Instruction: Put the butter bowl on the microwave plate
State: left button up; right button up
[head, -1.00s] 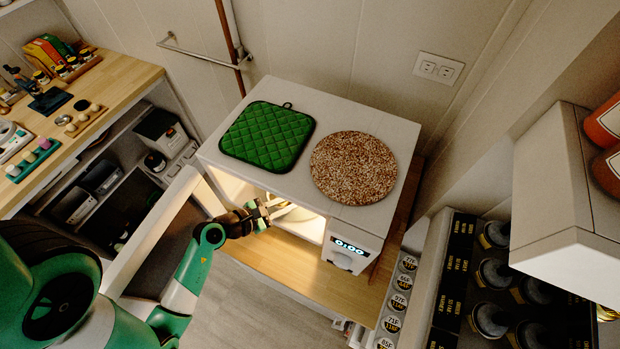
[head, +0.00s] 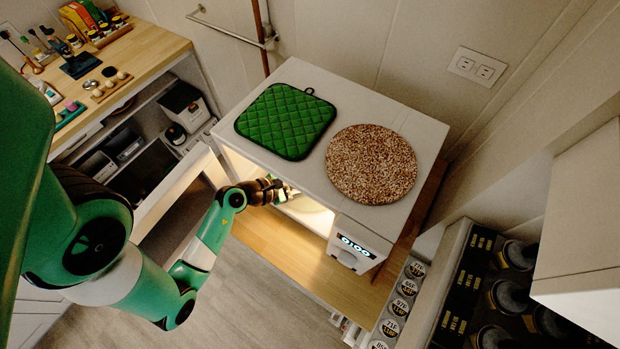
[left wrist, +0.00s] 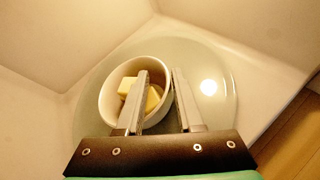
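The butter bowl (left wrist: 107,102) is white and round, with pale yellow butter pieces (left wrist: 128,86) inside. It shows in the left wrist view on or just above the round glassy microwave plate (left wrist: 215,112); whether it touches the plate is hard to tell. My left gripper (left wrist: 160,72) straddles the bowl's right wall, one finger over the inside and one outside, with a visible gap between them. In the head view my left gripper (head: 284,190) reaches into the lit opening of the white microwave (head: 395,118), which hides the bowl. My right gripper is not in view.
A green quilted pad (head: 286,122) and a speckled round mat (head: 371,165) lie on top of the microwave. Its open door (head: 170,190) stands left of my gripper. A wooden counter (head: 150,52) with small items is at the upper left.

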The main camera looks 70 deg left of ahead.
pick_arm(q)
jog(key=shift+o, duration=0.8)
jog(key=shift+s+r, duration=0.1)
jog(key=shift+r, duration=0.05)
jog(key=v, duration=0.6)
jog(key=shift+s+b, duration=0.25)
jog(key=shift+b, duration=0.1)
jog(key=shift+s+d+r, duration=0.1)
jog(key=shift+s+r, duration=0.2)
